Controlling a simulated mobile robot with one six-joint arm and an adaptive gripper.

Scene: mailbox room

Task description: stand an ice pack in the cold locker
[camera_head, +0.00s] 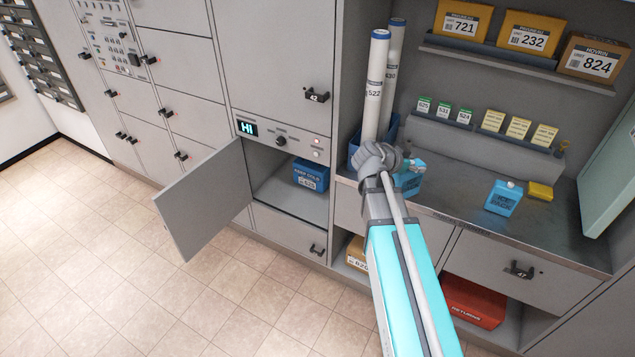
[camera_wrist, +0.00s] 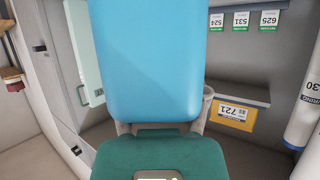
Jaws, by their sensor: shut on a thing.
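My gripper (camera_head: 408,170) is shut on a blue ice pack (camera_head: 411,187) above the counter's left part, beside the blue bin. The held ice pack (camera_wrist: 146,60) fills the middle of the wrist view, and the gripper hides part of it in the head view. The cold locker (camera_head: 284,199) is to the left, with its door (camera_head: 207,202) swung wide open. A blue box marked keep cold (camera_head: 311,176) stands inside at the right. A second blue ice pack (camera_head: 503,198) stands on the counter.
White tubes (camera_head: 375,90) stand in a blue bin (camera_head: 355,155) between my gripper and the locker. A yellow block (camera_head: 540,191) lies on the counter (camera_head: 470,210). Shelves with labelled parcels (camera_head: 528,34) are behind. The locker floor's left part is clear. The locker panel (camera_head: 247,128) reads HI.

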